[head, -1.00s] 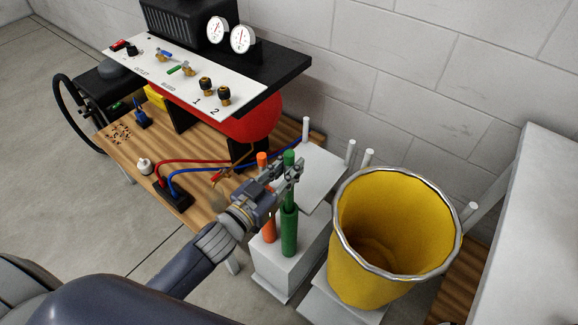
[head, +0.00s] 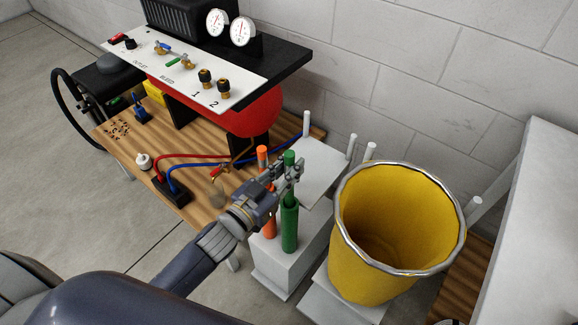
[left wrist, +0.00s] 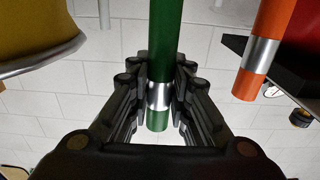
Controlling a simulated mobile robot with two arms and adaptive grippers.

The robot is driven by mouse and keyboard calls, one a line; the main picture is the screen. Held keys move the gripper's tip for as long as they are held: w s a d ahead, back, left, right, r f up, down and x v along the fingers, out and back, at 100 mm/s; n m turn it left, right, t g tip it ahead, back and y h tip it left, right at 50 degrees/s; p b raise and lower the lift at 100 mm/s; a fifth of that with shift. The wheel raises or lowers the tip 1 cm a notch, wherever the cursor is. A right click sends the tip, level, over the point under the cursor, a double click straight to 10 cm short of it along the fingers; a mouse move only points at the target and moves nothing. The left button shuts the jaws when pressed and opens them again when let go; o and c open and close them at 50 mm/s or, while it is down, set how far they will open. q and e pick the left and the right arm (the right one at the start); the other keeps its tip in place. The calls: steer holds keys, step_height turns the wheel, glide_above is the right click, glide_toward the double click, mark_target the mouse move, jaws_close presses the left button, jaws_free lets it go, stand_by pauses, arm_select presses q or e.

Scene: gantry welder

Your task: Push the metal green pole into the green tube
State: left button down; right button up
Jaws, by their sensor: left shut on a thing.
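The green metal pole (head: 289,159) stands upright with its lower part in the green tube (head: 289,226) on a white block. My left gripper (head: 291,173) is shut on the pole above the tube's rim. In the left wrist view the pole (left wrist: 174,30) runs between the fingers (left wrist: 160,85), with a silver band (left wrist: 159,96) at the grip. An orange pole (head: 262,155) stands in an orange tube (head: 268,226) just left of the green one, partly hidden by my gripper. The orange pole also shows in the left wrist view (left wrist: 272,20). My right gripper is not in view.
A yellow bucket (head: 391,230) with a metal rim stands close on the right. The white block (head: 275,272) carries the tubes. A wooden bench (head: 190,195) with hoses, a red tank (head: 252,112) and a gauge panel (head: 180,62) is behind on the left.

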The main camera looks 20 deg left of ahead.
arm_select(q)
steer(key=shift+f+b, duration=0.8)
steer(key=shift+f, duration=0.55)
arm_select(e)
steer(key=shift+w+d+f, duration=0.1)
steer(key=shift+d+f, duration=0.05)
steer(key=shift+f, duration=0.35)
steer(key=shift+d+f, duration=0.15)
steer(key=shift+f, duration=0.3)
arm_select(q)
steer(key=shift+f+b, duration=0.6)
steer(key=shift+f, duration=0.25)
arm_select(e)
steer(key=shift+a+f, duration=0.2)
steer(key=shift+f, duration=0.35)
arm_select(q)
steer(key=c, duration=1.4)
jaws_free()
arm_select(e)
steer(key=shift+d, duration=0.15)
arm_select(q)
steer(key=v, duration=0.8)
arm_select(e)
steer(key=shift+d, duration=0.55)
arm_select(q)
steer(key=shift+w+r, duration=0.1)
steer(key=shift+w, duration=0.05)
